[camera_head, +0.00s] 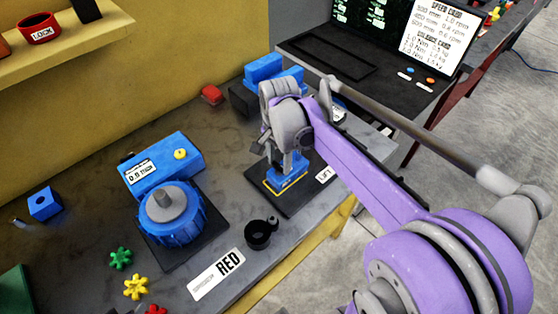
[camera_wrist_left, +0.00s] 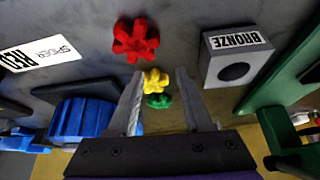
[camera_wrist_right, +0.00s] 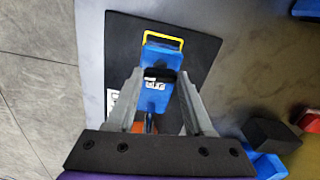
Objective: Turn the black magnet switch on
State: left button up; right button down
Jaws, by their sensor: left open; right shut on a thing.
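A blue device (camera_head: 288,185) with a yellow frame stands on a black plate labelled LIFT at the table's right side. It also shows in the right wrist view (camera_wrist_right: 155,95), with a white label and a black switch part (camera_wrist_right: 165,73) on it. My right gripper (camera_head: 287,163) reaches down onto it from above; in the right wrist view its fingers (camera_wrist_right: 160,77) are shut on the black switch part, one on each side. Its exact switch position cannot be told. My left gripper (camera_wrist_left: 157,78) is open and empty near the star knobs.
A blue positioner (camera_head: 172,215) with a round drum is left of the device. A black ring-shaped cup (camera_head: 260,233) and a RED label plate (camera_head: 218,274) lie in front. Red (camera_wrist_left: 135,40), yellow (camera_wrist_left: 155,80) and green (camera_wrist_left: 159,101) star knobs lie near a BRONZE block (camera_wrist_left: 235,58).

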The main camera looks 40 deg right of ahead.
aim_at(279, 165)
jog(key=shift+m, duration=0.7)
jog(key=shift+c, duration=1.4)
grip_release()
notch_tip(279, 165, up, 11)
jog(key=shift+p, duration=0.35)
jog(key=shift+f, duration=0.15)
